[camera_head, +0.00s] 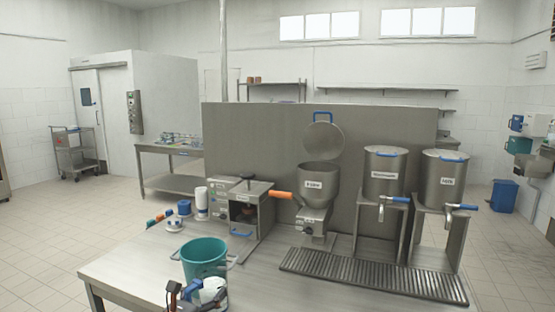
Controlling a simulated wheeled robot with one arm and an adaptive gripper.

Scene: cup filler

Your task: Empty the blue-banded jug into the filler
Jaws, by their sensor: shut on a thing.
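The filler's steel hopper (319,187) stands on the table in front of the steel back panel. Its round lid (324,141) is raised behind it, and an orange handle (281,195) sticks out to the left. My gripper (190,293) is at the bottom edge, in front of the teal bucket and well left of the filler. It is shut on a white jug (213,289), which shows a little blue beside the fingers. The jug is partly hidden by my gripper, and its contents cannot be seen.
A teal bucket (204,254) stands right behind the jug. A boxy steel machine (240,212) stands left of the filler. Two labelled tanks with taps (386,175) (445,178) stand on the right. A slotted drain grate (370,277) runs along the front. Small items lie at the left.

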